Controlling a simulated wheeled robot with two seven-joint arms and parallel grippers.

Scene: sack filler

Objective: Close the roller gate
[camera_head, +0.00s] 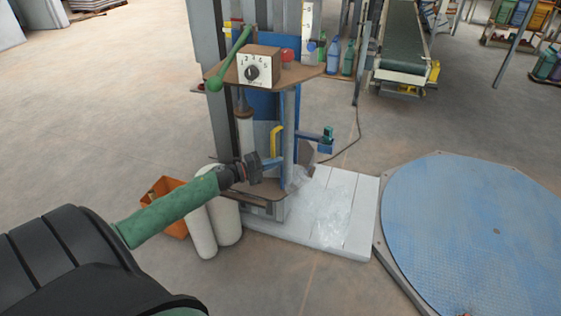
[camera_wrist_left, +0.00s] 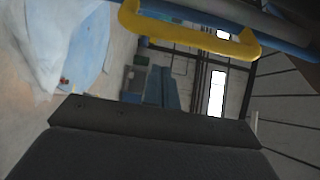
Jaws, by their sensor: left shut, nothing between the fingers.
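The sack filler (camera_head: 250,115) stands at the centre of the head view. A yellow handle (camera_head: 277,141) shows on its front, and it also shows in the left wrist view (camera_wrist_left: 190,32), fixed to a blue bar (camera_wrist_left: 205,14). I take this handle to be part of the roller gate; the rollers cannot be made out. My left gripper (camera_head: 258,166) is shut and empty, just below and left of the yellow handle. The handle lies beyond the dark gripper (camera_wrist_left: 150,125) in the wrist view, and contact cannot be told. My right gripper is out of view.
A dial box (camera_head: 259,66), green lever (camera_head: 231,58) and red button (camera_head: 287,55) sit above. White rolls (camera_head: 212,228) and an orange bin (camera_head: 172,218) stand beside my arm. A white slatted pallet (camera_head: 335,215) and blue round platform (camera_head: 480,225) lie to the right.

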